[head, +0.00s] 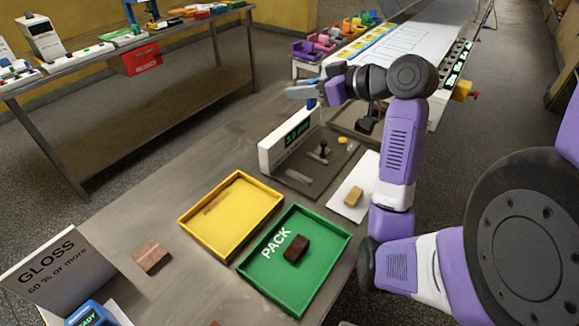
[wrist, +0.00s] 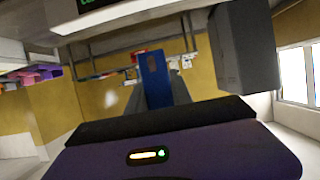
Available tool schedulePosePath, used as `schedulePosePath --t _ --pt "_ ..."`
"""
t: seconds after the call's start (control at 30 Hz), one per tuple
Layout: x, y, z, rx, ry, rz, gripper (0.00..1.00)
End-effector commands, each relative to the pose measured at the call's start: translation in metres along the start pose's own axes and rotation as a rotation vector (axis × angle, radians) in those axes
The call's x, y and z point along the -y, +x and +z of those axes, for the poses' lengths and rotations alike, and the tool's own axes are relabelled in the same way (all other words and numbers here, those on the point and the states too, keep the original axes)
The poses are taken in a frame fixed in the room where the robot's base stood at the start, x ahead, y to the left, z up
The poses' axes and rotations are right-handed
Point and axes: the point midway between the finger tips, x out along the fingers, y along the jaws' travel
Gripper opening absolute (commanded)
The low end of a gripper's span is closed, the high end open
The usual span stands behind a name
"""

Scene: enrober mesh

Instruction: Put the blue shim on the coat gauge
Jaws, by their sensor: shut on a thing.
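My gripper (head: 303,91) is shut on the blue shim (wrist: 153,78), which stands out between the fingers in the wrist view. In the head view only a small blue part of the shim (head: 311,103) shows below the fingers. The gripper holds it in the air, above and behind the coat gauge as the head view shows it. The coat gauge (head: 270,157) is a white upright housing with a green lit display, beside a dark grey plate with small parts on it. A corner of a display also shows at the top of the wrist view.
A yellow tray (head: 181,219) and a green PACK tray (head: 342,243) with a dark brown block (head: 296,248) lie nearer. A tan block (head: 354,196) rests on a white sheet. A reddish-brown block (head: 152,257) lies by the GLOSS sign (head: 60,268). Coloured bins (head: 322,42) stand behind.

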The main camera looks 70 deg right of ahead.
Motion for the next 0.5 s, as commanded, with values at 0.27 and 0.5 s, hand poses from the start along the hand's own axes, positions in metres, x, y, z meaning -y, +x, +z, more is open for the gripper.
schedulePosePath --t 0.27,0.5 --pt "0.002 0.023 0.059 0.005 0.008 -0.002 0.00" --pt "0.001 0.044 0.111 0.004 0.006 -0.001 0.00"
